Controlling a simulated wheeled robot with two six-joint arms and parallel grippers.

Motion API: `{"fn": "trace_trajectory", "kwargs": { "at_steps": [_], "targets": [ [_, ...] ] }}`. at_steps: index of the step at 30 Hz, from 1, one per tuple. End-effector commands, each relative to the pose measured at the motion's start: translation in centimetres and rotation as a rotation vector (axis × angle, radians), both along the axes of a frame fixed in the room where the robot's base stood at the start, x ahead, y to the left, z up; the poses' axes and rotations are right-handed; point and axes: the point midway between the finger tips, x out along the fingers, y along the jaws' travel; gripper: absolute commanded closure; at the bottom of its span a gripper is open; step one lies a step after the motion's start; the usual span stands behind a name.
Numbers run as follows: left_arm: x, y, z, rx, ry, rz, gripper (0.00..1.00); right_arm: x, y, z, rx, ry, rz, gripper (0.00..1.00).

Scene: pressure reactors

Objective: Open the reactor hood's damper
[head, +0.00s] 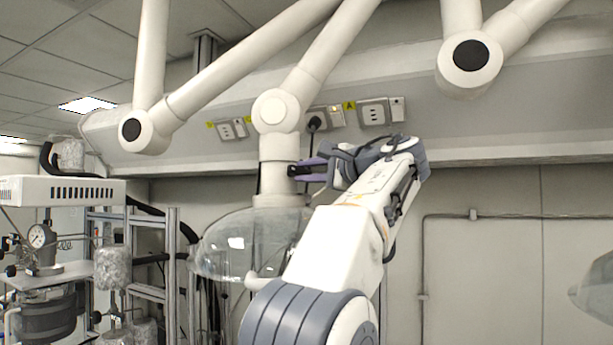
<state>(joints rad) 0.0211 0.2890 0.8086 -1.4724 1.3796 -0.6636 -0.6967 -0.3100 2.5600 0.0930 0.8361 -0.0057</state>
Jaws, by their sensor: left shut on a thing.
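The reactor hood (225,245) is a clear dome hanging under a white jointed extraction arm. Its upright white duct (276,180) comes down into the dome's top. The damper's handle sits on the right side of this duct, mostly hidden by my fingers. My left gripper (300,169) reaches up from below, in front of the hood, with its fingers pointing left at the duct. It is shut on the damper handle. My arm covers the right part of the dome. The handle's exact angle cannot be told. My right gripper is not in view.
Other white extraction arms (470,65) hang at the left and right. Wall sockets (374,112) line the panel behind. A metal frame with a pressure gauge (40,236) and reactor parts stands at the left. Another clear hood (597,288) shows at the right edge.

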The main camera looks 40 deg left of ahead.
Motion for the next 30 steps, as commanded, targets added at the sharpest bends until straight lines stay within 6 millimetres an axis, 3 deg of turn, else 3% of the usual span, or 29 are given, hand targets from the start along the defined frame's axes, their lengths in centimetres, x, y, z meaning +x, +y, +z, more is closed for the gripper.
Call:
{"fn": "trace_trajectory", "kwargs": {
  "at_steps": [12, 28, 29, 30],
  "targets": [
    [-0.05, 0.01, -0.05, -0.035, -0.175, 0.001, 1.00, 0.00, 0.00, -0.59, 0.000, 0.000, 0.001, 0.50],
    [-0.04, 0.02, -0.06, -0.040, -0.195, 0.001, 1.00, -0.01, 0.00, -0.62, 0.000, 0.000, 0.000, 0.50],
    [-0.04, 0.02, -0.06, -0.040, -0.195, 0.001, 0.68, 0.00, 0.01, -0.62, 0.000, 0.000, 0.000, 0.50],
    [-0.04, 0.01, -0.06, -0.040, -0.195, 0.001, 0.52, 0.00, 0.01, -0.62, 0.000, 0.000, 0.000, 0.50]
  ]
}}
